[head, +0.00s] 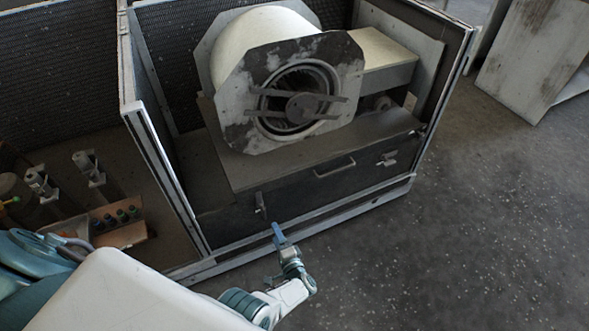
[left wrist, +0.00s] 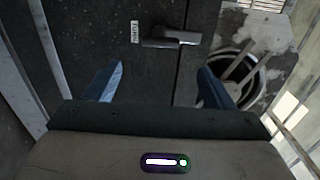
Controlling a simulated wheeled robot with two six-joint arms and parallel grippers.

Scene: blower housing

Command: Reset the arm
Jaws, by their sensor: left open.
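My left gripper (head: 279,236) is in front of the lower left part of the blower housing (head: 240,183). In the left wrist view its two blue fingers (left wrist: 158,84) stand wide apart with nothing between them. A small latch handle (head: 260,204) on the dark front panel is just beyond the fingertips. In the left wrist view this latch handle (left wrist: 172,38) lies ahead of the gap, apart from the fingers, beside a small white label (left wrist: 135,31). My right gripper is in neither view.
The blower (head: 300,100), with its round opening, sits on the housing. A second latch (head: 386,159) and a pull handle (head: 335,168) are on the front panel. An upright metal frame post (head: 160,160) stands left. A box of coloured knobs (head: 118,222) is further left. The floor at right is clear.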

